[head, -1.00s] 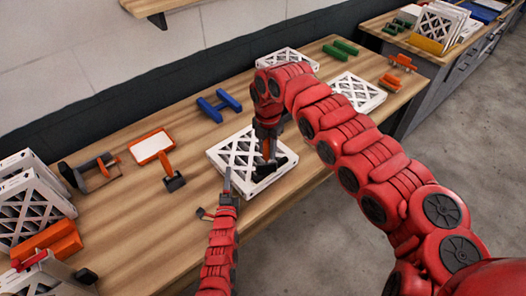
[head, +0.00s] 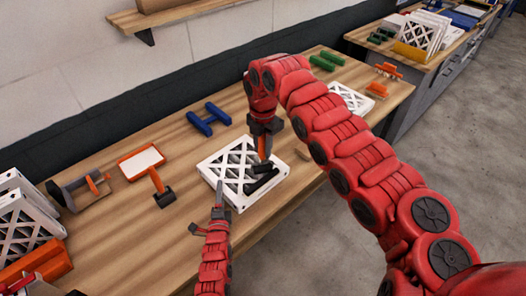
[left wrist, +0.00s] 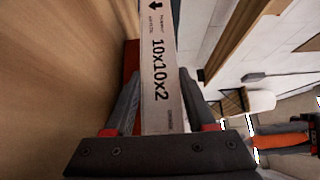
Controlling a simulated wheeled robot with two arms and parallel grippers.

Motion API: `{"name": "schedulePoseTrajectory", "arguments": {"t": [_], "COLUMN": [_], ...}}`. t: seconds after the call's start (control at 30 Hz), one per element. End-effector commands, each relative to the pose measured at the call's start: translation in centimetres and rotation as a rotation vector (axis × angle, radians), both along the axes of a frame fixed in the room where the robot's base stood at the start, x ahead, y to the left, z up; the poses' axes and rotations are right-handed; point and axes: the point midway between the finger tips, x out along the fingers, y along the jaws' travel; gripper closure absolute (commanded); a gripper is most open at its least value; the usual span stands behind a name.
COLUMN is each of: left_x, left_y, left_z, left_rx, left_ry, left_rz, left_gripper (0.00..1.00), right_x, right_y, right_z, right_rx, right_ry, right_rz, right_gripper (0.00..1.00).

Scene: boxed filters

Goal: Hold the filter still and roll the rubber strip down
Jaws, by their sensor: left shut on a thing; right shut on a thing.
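The white-framed filter (head: 225,194) with a lattice face lies flat on the bench in the head view. My left gripper (head: 219,189) is shut on its near edge; the left wrist view shows the filter's side (left wrist: 163,75), printed "10x10x2", between the jaws. My right gripper (head: 265,138) points down over the filter's right half. It is shut on a tool with a black end, likely a roller (head: 261,167), low over the face. A dark strip, likely the rubber strip (head: 262,183), lies just nearer. Whether roller and strip touch is unclear.
An orange-rimmed tray (head: 141,162) and an orange-handled tool (head: 160,186) lie left of the filter. A blue tool (head: 209,119) lies behind it. More filters (head: 28,222) stand at far left, another (head: 352,97) lies at right, partly behind my arm.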

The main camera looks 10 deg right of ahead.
Motion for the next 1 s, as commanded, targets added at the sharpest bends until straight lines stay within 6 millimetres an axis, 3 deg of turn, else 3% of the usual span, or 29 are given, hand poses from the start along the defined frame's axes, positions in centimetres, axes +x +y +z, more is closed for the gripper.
{"name": "schedulePoseTrajectory", "arguments": {"t": [0.5, 0.87, 0.9, 1.0], "left_x": [-0.1, -0.1, -0.1, 0.0], "left_y": [0.0, 0.0, 0.0, 0.0], "left_z": [-0.1, -0.1, -0.1, -0.1], "left_rx": [0.000, 0.000, 0.000, 0.000], "left_ry": [0.003, 0.003, 0.003, 0.003], "left_rz": [-0.001, -0.001, -0.001, -0.001], "left_gripper": [1.00, 1.00, 0.37, 0.19], "right_x": [0.0, 0.0, 0.0, 0.0], "right_y": [0.0, 0.0, 0.0, 0.0], "right_z": [3.0, 3.4, 3.4, 3.4], "right_rx": [-0.001, -0.001, -0.001, -0.001], "right_ry": [0.001, 0.001, 0.001, 0.001], "right_rz": [0.000, 0.000, 0.000, 0.000], "right_gripper": [1.00, 1.00, 1.00, 1.00]}}
